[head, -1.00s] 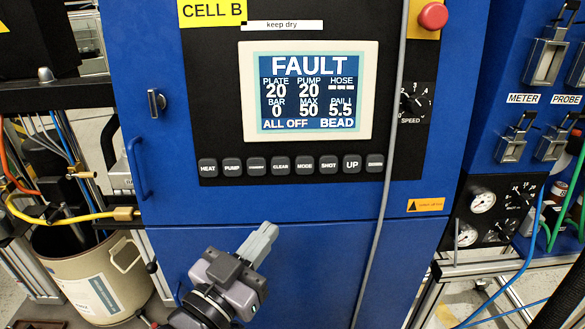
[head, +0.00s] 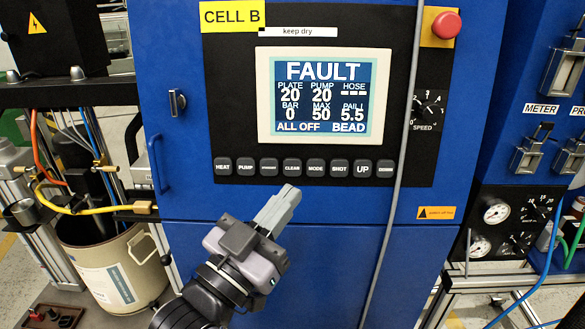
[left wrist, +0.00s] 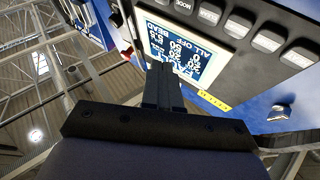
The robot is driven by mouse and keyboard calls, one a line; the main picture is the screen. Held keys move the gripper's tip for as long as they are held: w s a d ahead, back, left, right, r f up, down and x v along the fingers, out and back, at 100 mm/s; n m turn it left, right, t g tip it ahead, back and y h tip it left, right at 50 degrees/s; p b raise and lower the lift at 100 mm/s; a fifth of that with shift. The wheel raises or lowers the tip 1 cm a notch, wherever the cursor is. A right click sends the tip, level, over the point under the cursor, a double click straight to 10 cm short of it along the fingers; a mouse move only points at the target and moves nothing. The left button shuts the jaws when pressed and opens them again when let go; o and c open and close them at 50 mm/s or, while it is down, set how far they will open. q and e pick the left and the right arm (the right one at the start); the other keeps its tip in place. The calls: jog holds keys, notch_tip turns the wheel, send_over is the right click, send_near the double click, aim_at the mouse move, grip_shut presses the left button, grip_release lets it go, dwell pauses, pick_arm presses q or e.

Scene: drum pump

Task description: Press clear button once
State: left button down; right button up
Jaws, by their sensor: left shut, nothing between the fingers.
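The clear button (head: 292,166) is a dark key labelled CLEAR in the row below the screen. The screen (head: 323,97) reads FAULT, with ALL OFF and BEAD at the bottom. My left gripper (head: 288,192) is shut and empty, its grey fingertips just below the clear button in the picture. I see no contact with the button, but the depth gap is hard to judge. In the left wrist view the shut fingers (left wrist: 160,68) show in front of the upside-down screen (left wrist: 185,50), with the key row beyond. My right gripper is not in view.
Other keys flank the clear button, with the mode key (head: 316,168) close on its right. A grey cable (head: 396,170) hangs down the panel's right. A red stop button (head: 446,26) is at upper right. A beige pail (head: 115,270) stands at lower left.

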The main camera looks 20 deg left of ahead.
pick_arm(q)
jog(key=b, duration=0.1)
send_near(299, 161)
notch_tip(299, 161, up, 3)
jog(key=w+d, duration=0.3)
jog(key=shift+w+a+f, duration=0.25)
jog(key=shift+w+f, duration=0.05)
jog(key=shift+w, duration=0.1)
jog(key=shift+w, duration=0.15)
dwell(1.4)
jog(key=shift+w+a+f, duration=0.1)
jog(key=shift+w, duration=0.15)
jog(key=shift+w+a, duration=0.15)
jog(key=shift+w, duration=0.25)
dwell(0.7)
jog(key=shift+s, duration=0.1)
jog(key=shift+s+d+p, duration=0.25)
jog(key=shift+s+p, duration=0.2)
jog(key=shift+s, duration=0.3)
jog(key=shift+s, duration=0.1)
